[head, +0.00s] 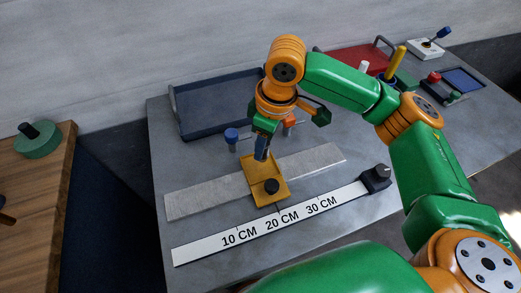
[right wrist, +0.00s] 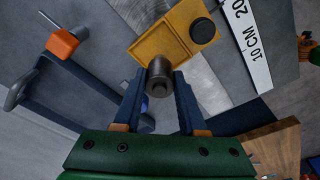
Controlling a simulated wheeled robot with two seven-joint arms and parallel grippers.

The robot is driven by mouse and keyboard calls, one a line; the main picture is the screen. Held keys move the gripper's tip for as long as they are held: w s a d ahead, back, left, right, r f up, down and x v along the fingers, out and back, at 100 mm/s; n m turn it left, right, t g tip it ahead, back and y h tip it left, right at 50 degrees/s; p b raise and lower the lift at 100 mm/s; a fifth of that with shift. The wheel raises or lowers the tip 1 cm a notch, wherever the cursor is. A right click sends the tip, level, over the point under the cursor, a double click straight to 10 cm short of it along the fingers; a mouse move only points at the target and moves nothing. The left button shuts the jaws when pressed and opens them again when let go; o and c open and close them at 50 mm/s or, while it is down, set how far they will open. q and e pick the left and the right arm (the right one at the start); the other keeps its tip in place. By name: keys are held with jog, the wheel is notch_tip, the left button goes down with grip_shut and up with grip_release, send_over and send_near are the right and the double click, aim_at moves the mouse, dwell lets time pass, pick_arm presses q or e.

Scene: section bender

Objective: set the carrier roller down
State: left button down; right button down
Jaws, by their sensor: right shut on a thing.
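The carrier roller is a yellow block with a dark round knob (head: 264,180). In the right wrist view its yellow body (right wrist: 163,39) shows ahead of the fingers, and a dark cylinder on it (right wrist: 160,80) sits between them. My right gripper (head: 262,150) points down and is shut on this cylinder. The yellow body overlaps the pale flat bar (head: 205,197) and the bench in the head view. I cannot tell whether its underside touches them. My left gripper does not show.
A white ruler strip (head: 200,246) with a dark end block (head: 375,178) lies in front. A navy tray (head: 210,105) stands behind, with blue-topped (head: 232,137) and orange-topped (head: 289,121) pins nearby. A red tray (head: 360,55) is at the back. A wooden table (head: 40,180) is left.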

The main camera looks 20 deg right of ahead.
aim_at(269, 143)
jog(key=f, duration=0.3)
jog(key=shift+w+a+p, duration=0.15)
jog(key=shift+w+p, duration=0.05)
jog(key=shift+p, duration=0.1)
jog(key=shift+f, duration=0.45)
jog(key=shift+c, duration=2.3)
grip_release()
jog(key=shift+f, duration=0.15)
jog(key=r, duration=0.8)
jog(key=s+d+r, duration=0.1)
jog(key=r, duration=0.3)
jog(key=shift+s+d+r, duration=0.1)
jog(key=shift+r, duration=0.05)
